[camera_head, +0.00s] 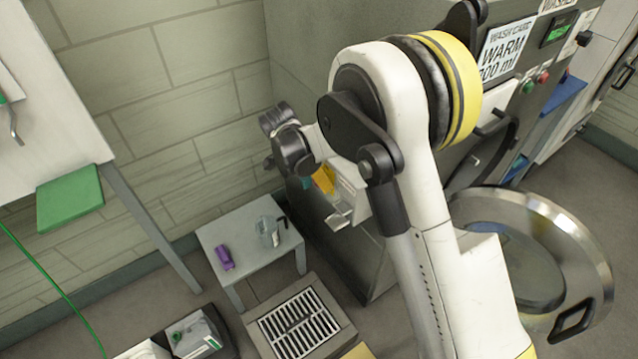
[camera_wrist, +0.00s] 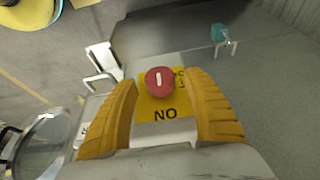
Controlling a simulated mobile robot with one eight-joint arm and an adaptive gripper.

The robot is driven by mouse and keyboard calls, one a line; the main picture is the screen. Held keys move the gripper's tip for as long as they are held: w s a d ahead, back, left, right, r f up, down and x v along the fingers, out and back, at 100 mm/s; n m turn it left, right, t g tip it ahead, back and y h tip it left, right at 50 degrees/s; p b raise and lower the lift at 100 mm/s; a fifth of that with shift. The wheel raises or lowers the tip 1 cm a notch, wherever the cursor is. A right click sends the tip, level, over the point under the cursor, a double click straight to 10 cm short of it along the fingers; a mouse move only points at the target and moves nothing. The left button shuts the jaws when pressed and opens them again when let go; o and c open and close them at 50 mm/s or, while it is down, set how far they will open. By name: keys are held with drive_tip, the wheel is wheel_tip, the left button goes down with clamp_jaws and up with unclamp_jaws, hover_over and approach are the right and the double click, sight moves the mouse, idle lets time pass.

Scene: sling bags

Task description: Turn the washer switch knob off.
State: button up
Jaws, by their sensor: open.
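A round red switch knob (camera_wrist: 160,81) with a short white mark stands on a yellow label plate (camera_wrist: 152,110) bearing black letters, "NO" among them. The mark runs roughly up and down in the wrist view. My gripper (camera_wrist: 162,90) is open, its two orange fingers on the left and right of the knob, with gaps visible on both sides. Whether the fingertips reach the knob's depth is hard to tell. In the head view, my arm crosses in front of the grey washer (camera_head: 300,50), an orange finger shows beside it, and the knob is hidden.
The washer's round door (camera_head: 596,262) hangs open at lower right. A small table (camera_head: 232,262) holds a purple item (camera_head: 223,257) and a clear jug (camera_head: 267,232). A floor drain grate (camera_head: 300,325) lies in front. A wash card (camera_head: 503,50) is on the upper panel.

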drive_tip(key=shift+w+d+f, duration=0.15)
drive_tip(key=shift+d+f, duration=0.1)
drive_tip(key=shift+f, duration=0.4)
drive_tip(key=c, duration=1.2)
